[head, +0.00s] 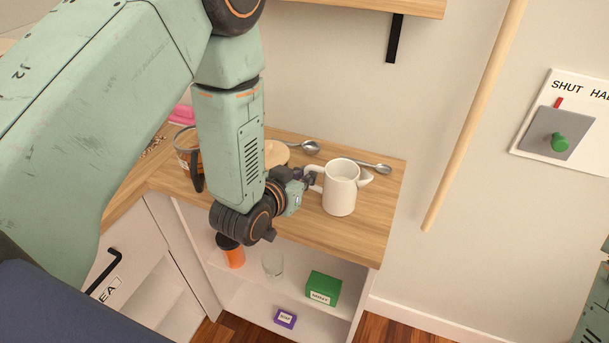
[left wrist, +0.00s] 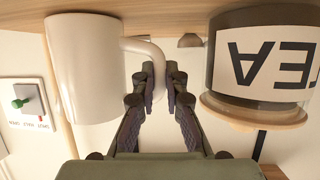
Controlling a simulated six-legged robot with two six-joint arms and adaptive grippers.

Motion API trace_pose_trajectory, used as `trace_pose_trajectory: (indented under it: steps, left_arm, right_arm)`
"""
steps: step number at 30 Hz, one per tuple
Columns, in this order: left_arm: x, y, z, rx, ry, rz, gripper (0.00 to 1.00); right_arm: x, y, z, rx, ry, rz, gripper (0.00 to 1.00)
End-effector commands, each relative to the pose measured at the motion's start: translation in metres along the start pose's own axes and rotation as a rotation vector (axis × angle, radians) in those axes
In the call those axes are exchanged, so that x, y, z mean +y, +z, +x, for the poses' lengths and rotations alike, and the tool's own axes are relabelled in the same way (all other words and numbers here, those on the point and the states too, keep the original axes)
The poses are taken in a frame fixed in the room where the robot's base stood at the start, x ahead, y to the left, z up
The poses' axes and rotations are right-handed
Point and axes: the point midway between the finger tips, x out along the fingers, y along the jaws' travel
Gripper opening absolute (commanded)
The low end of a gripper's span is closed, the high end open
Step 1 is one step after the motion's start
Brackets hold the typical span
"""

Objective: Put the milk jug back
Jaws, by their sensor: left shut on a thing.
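The milk jug (head: 340,188) is white with a spout pointing right, and it is upright at the right end of the wooden counter (head: 345,240). It also shows upside down at the left of the left wrist view (left wrist: 88,65). My left gripper (head: 309,179) is shut on the jug's handle, on the jug's left side. In the left wrist view its fingers (left wrist: 160,88) close around the handle. The jug's base is at or very near the counter top; I cannot tell if it is slightly lifted. My right gripper is out of view.
A tea jar (left wrist: 262,60) with a wooden lid is close beside the gripper. Two spoons (head: 308,147) lie behind the jug. A glass carafe (head: 184,142) is left of my arm. Shelves below hold a green mint box (head: 323,288), a glass (head: 272,266) and an orange container (head: 233,257).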

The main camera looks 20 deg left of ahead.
Motion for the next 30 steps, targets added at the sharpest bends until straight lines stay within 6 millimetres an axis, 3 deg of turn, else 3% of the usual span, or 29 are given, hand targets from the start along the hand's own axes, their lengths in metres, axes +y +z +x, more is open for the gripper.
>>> trace_pose_trajectory:
  steps: [6, 7, 15, 26, 30]
  left_arm:
    - [0.0, 0.003, 0.002, 0.004, 0.001, 0.0, 0.0]
    - [0.0, 0.004, 0.002, 0.001, 0.001, 0.0, 0.13]
    - [0.0, 0.003, 0.001, 0.001, 0.001, 0.0, 0.34]
    - [0.0, -0.002, -0.001, 0.001, 0.001, 0.0, 0.34]
    - [0.0, 0.0, -0.019, -0.002, 0.0, -0.001, 0.34]
  right_arm:
    - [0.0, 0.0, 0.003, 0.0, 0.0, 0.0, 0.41]
    - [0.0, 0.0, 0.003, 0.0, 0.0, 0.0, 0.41]
    - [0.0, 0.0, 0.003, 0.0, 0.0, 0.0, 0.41]
    - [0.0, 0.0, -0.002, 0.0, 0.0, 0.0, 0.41]
    - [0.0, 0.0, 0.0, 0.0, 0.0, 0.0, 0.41]
